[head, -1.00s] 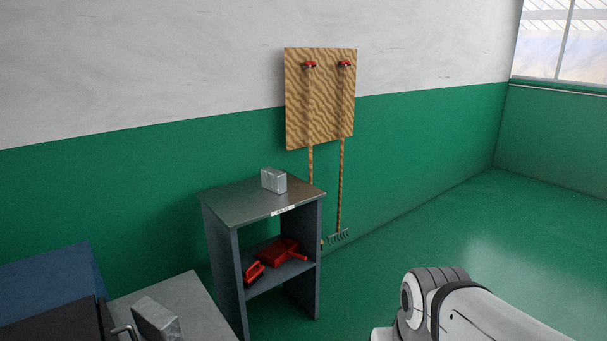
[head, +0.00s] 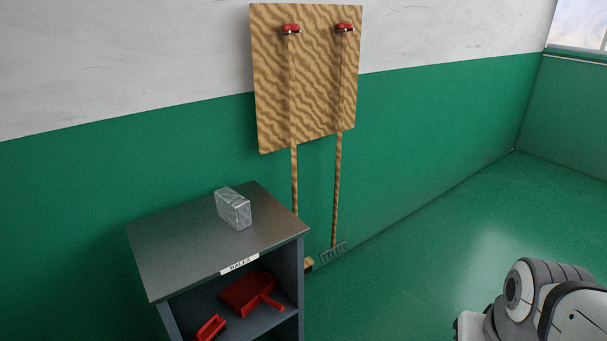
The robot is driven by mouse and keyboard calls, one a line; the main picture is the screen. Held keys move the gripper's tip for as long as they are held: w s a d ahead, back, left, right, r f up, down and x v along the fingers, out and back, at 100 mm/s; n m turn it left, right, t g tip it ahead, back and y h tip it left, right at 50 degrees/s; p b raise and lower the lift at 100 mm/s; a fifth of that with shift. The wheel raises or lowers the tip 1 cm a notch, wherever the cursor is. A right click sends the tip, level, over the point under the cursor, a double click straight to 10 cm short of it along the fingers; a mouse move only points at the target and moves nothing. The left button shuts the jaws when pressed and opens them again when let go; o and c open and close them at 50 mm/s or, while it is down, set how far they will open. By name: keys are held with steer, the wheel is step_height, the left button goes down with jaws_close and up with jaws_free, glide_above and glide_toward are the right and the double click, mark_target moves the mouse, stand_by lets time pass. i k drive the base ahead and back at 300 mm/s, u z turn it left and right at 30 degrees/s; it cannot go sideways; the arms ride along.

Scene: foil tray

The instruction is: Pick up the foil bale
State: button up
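The foil bale (head: 234,209) is a small silver block with a crinkled surface. It stands on the grey top of the cabinet (head: 185,235), near the back edge and right of the middle. The cabinet's front edge carries a white label reading "BALES". Nothing touches the bale. A white and grey part of my arm shows at the lower right, well apart from the cabinet. My gripper's fingers are not in view.
A red dustpan (head: 246,293) and another red item (head: 210,329) lie on the cabinet's open shelf. A wooden board (head: 308,80) on the wall holds two long-handled tools, one a rake (head: 334,251). The green floor (head: 430,240) to the right is clear.

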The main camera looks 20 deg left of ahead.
mark_target(233, 207)
steer(key=u, duration=0.55)
steer(key=i, duration=1.05)
steer(key=u, duration=1.15)
steer(key=i, duration=0.3)
steer(key=u, duration=0.15)
